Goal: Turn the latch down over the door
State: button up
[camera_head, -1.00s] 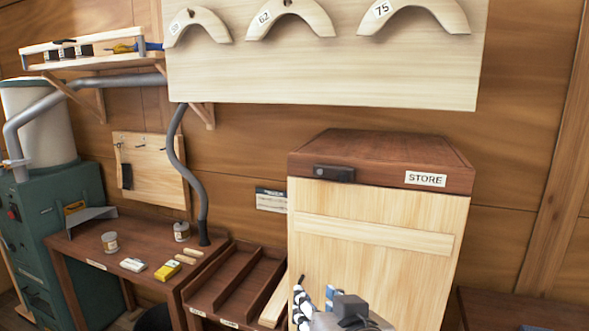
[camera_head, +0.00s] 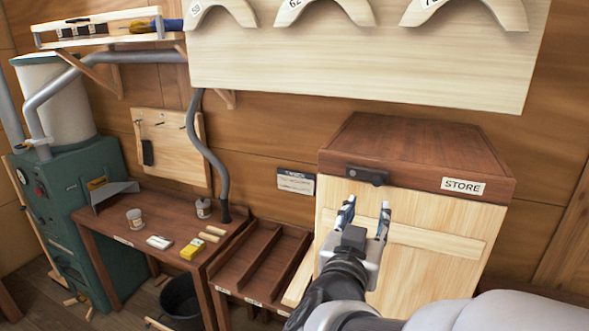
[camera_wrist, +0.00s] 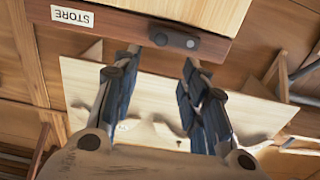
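The latch (camera_head: 367,175) is a small dark bar lying level on the dark wooden top edge of the store cabinet. The latch also shows in the wrist view (camera_wrist: 174,38), where the picture is upside down. My gripper (camera_head: 366,212) is open and empty, its two fingers pointing up in front of the door's upper part, just below the latch. In the wrist view the fingers (camera_wrist: 160,75) stand apart with the latch beyond the gap; I see no contact.
The cabinet carries a STORE label (camera_head: 463,186) right of the latch. A pale board with wooden arches (camera_head: 350,65) hangs above. A dark slotted rack (camera_head: 258,262) stands left of the cabinet, beside a workbench (camera_head: 150,228) with small items. A black bucket (camera_head: 182,297) is below.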

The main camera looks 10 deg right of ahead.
aim_at(377, 182)
jog(key=p+x, duration=0.2)
jog(key=x, duration=1.1)
jog(key=shift+d, duration=0.1)
jog(key=shift+c, duration=0.2)
grip_shut()
